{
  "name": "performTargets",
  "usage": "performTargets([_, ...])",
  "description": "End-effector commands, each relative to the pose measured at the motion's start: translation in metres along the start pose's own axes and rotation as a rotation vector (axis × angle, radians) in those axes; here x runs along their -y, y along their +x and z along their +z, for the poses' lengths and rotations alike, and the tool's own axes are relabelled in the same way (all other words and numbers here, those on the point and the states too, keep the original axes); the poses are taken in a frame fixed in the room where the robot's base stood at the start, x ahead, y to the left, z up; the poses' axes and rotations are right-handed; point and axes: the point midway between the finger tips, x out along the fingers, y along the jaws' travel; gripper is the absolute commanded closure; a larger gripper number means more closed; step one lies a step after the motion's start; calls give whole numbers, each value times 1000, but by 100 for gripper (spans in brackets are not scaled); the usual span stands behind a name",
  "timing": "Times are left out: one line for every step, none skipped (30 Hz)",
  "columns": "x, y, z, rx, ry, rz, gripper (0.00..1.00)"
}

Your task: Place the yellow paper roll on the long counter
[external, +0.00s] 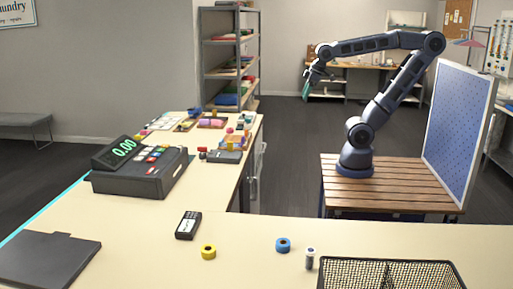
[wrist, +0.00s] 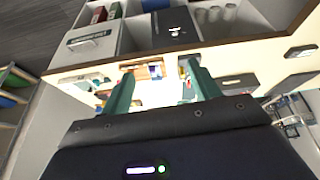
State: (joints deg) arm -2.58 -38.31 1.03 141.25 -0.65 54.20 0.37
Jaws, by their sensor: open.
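A small yellow paper roll (external: 208,252) lies on the near part of the pale L-shaped counter (external: 150,228), in front of a dark handheld keypad device. The counter runs from the foreground back along the left side; which stretch is the long counter I cannot tell for certain. My gripper (external: 306,90) is raised in the air at the back, far from the yellow roll. In the wrist view my gripper (wrist: 158,72) shows two green fingers apart with nothing held between them. The yellow roll cannot be made out in the wrist view.
A blue roll (external: 283,245), a small cylinder (external: 310,258) and a mesh basket (external: 390,274) are right of the yellow roll. The keypad device (external: 188,225) stands close behind it. A cash register (external: 140,168) and a dark flat panel (external: 48,260) occupy the left.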

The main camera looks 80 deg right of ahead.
Motion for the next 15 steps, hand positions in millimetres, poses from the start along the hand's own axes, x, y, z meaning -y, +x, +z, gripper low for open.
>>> performTargets([-5, 0, 13, -2, 18, 3, 38])
performTargets([-7, 1, 19, -2, 27, 3, 38])
performTargets([-9, 2, 26, -2, 36, 4, 38])
performTargets([-10, 3, 30, -1, 42, 4, 38])
performTargets([-12, 3, 34, -2, 47, 5, 38])
performTargets([-13, 4, 38, -2, 52, 5, 38])
performTargets([-13, 4, 40, -1, 55, 5, 38])
performTargets([-14, 4, 41, -1, 57, 5, 38])
performTargets([-14, 5, 42, -1, 58, 5, 38])
performTargets([-14, 5, 43, -1, 59, 5, 38])
performTargets([-14, 5, 43, -1, 59, 5, 38])
performTargets([-14, 5, 43, -1, 59, 5, 38])
performTargets([-14, 5, 43, 0, 58, 5, 38])
performTargets([-14, 5, 42, -1, 58, 5, 38])
performTargets([-14, 5, 42, -1, 58, 5, 38])
